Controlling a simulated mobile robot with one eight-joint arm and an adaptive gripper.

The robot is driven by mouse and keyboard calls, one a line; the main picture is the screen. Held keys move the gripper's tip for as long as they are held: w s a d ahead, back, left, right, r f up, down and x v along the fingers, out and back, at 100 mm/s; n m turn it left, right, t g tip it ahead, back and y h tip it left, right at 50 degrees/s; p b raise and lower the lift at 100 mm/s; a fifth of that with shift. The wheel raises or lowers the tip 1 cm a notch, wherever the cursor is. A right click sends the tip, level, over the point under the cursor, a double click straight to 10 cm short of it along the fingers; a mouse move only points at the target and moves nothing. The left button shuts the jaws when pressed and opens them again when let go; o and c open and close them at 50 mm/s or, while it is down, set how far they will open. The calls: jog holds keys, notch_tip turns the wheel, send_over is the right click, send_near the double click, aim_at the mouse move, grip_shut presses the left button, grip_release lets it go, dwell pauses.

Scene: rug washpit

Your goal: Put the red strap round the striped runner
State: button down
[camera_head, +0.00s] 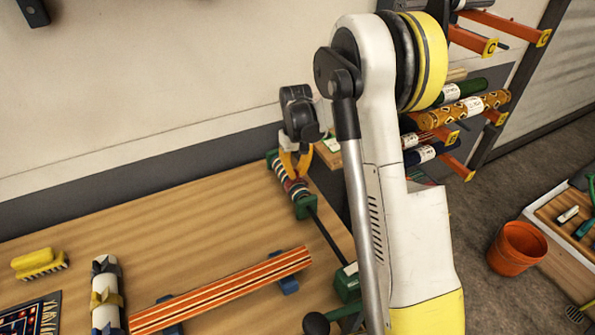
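The striped runner (222,292), rolled long and thin in orange, red and white stripes, lies across two blue supports (288,285) on the wooden table. A row of coloured bands (290,184), with red and white among them, sits at a green holder (304,206) at the table's back. I cannot tell which of them is the red strap. My gripper (294,171) points down at this row, its yellow fingers at the bands. The fingertips are partly lost against the bands, so whether they are closed on one is unclear. No band shows round the striped runner.
A yellow brush (38,264) and a patterned rug (30,318) lie further left. A dark rod (324,234) leads to a green block (347,282). A rug rack (480,130) and orange bucket (517,248) are right.

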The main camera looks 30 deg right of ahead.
jog(key=shift+f+b, duration=0.35)
jog(key=shift+f, duration=0.35)
jog(key=c, duration=1.5)
grip_release()
jog(key=shift+c, duration=0.2)
jog(key=shift+r, duration=0.15)
